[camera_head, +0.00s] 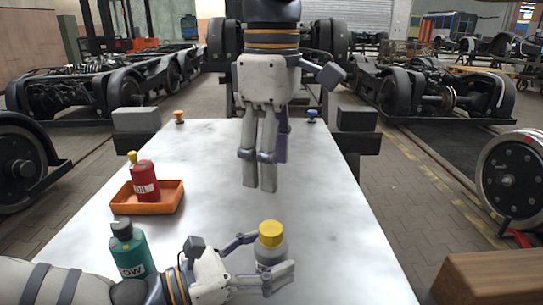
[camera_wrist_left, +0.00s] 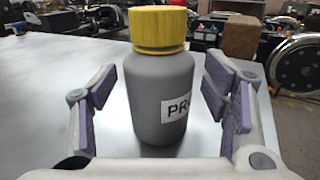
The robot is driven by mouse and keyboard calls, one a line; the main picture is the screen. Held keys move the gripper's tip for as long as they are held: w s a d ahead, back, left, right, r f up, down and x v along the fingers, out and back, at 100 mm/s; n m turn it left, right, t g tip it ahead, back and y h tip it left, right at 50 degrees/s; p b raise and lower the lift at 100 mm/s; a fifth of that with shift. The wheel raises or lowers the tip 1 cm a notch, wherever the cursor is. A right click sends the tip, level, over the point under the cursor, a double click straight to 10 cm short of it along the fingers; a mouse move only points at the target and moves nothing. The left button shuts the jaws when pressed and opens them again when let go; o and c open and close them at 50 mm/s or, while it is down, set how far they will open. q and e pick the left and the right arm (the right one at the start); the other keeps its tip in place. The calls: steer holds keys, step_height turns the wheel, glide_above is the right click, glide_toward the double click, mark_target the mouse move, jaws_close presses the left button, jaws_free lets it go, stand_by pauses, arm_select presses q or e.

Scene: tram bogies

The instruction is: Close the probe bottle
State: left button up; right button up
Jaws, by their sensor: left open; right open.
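The probe bottle (camera_head: 271,250) is grey with a yellow cap (camera_head: 271,233) on its top and stands upright near the front of the table. In the left wrist view the bottle (camera_wrist_left: 162,95) shows part of a label, and the yellow cap (camera_wrist_left: 159,28) sits on its neck; I cannot tell how tight it is. My left gripper (camera_head: 268,262) is open, with its fingers on either side of the bottle. In the left wrist view gaps show between the pads and the bottle. My right gripper (camera_head: 262,185) is open and empty, pointing down above the table behind the bottle.
A red bottle (camera_head: 144,182) with a yellow top stands in an orange tray (camera_head: 165,207) at the left. A teal bottle (camera_head: 131,252) with a dark cap stands near my left arm. An orange knob (camera_head: 179,116) and a blue knob (camera_head: 312,115) are at the far edge. The table's right side is clear.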

arm_select(q)
steer(key=v, duration=1.1)
steer(key=shift+s+a, duration=0.1)
steer(key=shift+a, duration=0.1)
